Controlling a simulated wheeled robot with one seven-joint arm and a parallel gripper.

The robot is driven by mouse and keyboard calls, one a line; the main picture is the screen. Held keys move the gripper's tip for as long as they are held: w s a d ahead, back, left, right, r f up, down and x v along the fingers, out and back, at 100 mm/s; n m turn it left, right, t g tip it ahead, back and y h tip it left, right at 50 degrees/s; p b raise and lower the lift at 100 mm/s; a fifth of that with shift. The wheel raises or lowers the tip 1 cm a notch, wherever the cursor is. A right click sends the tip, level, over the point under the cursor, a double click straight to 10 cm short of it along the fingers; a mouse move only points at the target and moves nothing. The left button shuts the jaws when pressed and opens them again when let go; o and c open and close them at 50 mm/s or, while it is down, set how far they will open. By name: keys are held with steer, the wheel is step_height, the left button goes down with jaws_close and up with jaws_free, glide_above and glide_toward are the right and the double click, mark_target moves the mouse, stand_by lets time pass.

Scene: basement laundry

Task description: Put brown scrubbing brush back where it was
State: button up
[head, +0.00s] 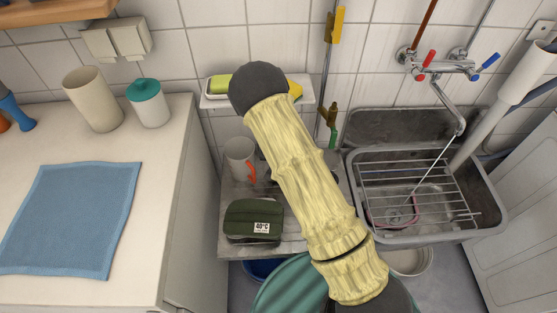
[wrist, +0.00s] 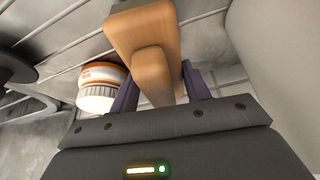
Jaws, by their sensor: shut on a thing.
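The brown scrubbing brush (wrist: 145,35) shows in the wrist view as a smooth wooden block, close to the camera. My gripper (wrist: 160,88) is shut on it, with a purple finger on each side. The brush's bristles cannot be made out. In the head view my pale yellow arm crosses the middle of the picture, and neither the gripper nor the brush can be seen. A white wall shelf (head: 213,103) behind the arm holds a green block (head: 219,84) and a yellow item (head: 295,89); my arm hides its middle.
A white-and-orange container (wrist: 102,82) is left of the brush near thin metal bars. A mug (head: 238,158) and a green 40°C pouch (head: 252,219) are on the drainboard (head: 235,188). The sink (head: 482,205) with a wire rack is right. A blue cloth (head: 70,220) covers part of the left counter.

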steer(key=shift+f+b, duration=0.3)
steer(key=shift+f, duration=0.05)
steer(key=shift+f, duration=0.1)
steer(key=o, duration=0.9)
steer(key=shift+r, duration=0.25)
steer(key=shift+r+p, duration=0.2)
steer(key=shift+p, duration=0.15)
steer(key=v, duration=1.1)
steer(key=p+v, duration=0.1)
steer(key=v, duration=0.5)
steer(key=shift+s+f, duration=0.1)
steer(key=shift+s, duration=0.25)
